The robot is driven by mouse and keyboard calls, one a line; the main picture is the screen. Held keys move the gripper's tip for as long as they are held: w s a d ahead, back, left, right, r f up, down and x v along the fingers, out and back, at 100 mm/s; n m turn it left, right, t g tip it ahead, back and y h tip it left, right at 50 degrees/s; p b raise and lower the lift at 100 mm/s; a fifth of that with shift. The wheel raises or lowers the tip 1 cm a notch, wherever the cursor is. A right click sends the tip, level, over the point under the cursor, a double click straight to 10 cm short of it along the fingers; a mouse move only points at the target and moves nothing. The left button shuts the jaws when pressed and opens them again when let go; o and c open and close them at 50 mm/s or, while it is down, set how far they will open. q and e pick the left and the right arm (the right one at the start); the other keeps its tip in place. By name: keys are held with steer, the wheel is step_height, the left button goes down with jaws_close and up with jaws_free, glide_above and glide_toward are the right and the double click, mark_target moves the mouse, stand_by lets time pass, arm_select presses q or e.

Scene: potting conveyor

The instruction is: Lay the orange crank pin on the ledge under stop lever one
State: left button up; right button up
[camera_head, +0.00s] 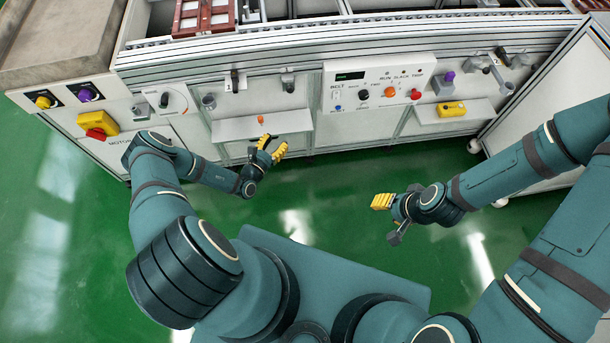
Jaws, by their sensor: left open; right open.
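The orange crank pin (261,119) stands on the left white ledge (228,129), near its middle, under the panel with the dark levers. A dark lever with a white label (235,80) and a second lever (288,82) are above this ledge; the label is too small to read. My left gripper (272,148) is open, with yellow fingers just in front of and below the pin, apart from it. My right gripper (381,201) is open and empty over the green floor, away from the machine.
A control box (377,86) with knobs and buttons is right of the left ledge. A second ledge (480,107) holds a yellow block (452,109). A grey cup (209,102) is left of the lever. A yellow switch box (98,121) is at the far left. The green floor is clear.

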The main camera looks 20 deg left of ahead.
arm_select(q)
steer(key=s+d+r+m+g+h, duration=0.2)
steer(key=d+m+g+h, duration=0.25)
steer(key=d, duration=0.25)
steer(key=s+d+r+m+g+h, duration=0.1)
steer(key=d+r+m+g+h, duration=0.15)
steer(key=d+m+h, duration=0.4)
steer(key=s+d+r+m+g+y, duration=0.1)
steer(key=s+d+r+m+g, duration=0.1)
steer(key=s+d+m+g, duration=0.5)
steer(key=s+a+r+m+g+y, duration=0.1)
steer(key=s+r+m+g+y, duration=0.2)
steer(key=s+m+g+y, duration=0.45)
step_height(320, 180, up, 7)
steer(key=m+t+y, duration=0.1)
steer(key=m+t, duration=0.5)
steer(key=m, duration=0.1)
steer(key=shift+a+y, duration=0.1)
steer(key=shift+y, duration=0.15)
